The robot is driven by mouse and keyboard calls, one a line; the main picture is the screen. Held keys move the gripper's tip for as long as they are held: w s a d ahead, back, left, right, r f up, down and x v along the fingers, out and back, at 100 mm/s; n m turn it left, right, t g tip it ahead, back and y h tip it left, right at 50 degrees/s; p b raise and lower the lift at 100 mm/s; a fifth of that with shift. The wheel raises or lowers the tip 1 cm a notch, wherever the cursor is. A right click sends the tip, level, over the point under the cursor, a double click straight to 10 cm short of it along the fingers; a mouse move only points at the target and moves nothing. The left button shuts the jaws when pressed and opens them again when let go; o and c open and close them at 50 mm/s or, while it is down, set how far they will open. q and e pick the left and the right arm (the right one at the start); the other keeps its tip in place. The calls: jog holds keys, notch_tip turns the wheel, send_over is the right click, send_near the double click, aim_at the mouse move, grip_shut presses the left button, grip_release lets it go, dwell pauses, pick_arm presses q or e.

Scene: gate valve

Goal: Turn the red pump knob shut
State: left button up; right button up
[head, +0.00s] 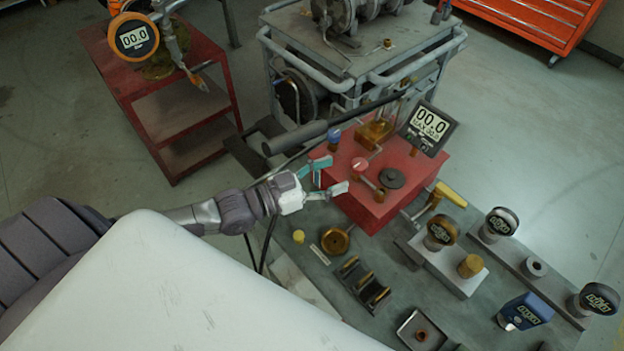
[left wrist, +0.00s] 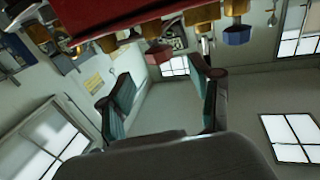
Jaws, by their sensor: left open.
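The red pump box (head: 345,203) stands on the bench in the head view. A small round red knob (head: 360,164) with a pale mark is on its top face, near the left side. A larger black knob (head: 391,178) is to its right. My left gripper (head: 328,177) is open, its teal fingers apart at the left side of the box. It is left of the red knob, with nothing between the fingers. In the left wrist view, the open gripper (left wrist: 162,88) is empty and the red box (left wrist: 115,13) crosses the top. My right gripper is not in view.
A digital gauge (head: 430,127) stands behind the box. A yellow-handled valve (head: 447,196) is at its right. A brass dish (head: 335,241) and dark clamps (head: 362,283) lie in front. A red cart (head: 187,110) is at the back left. A long dark bar (head: 310,133) runs behind the gripper.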

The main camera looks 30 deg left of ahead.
pick_arm(q)
jog(key=shift+v, duration=2.5)
jog(key=shift+s, duration=0.1)
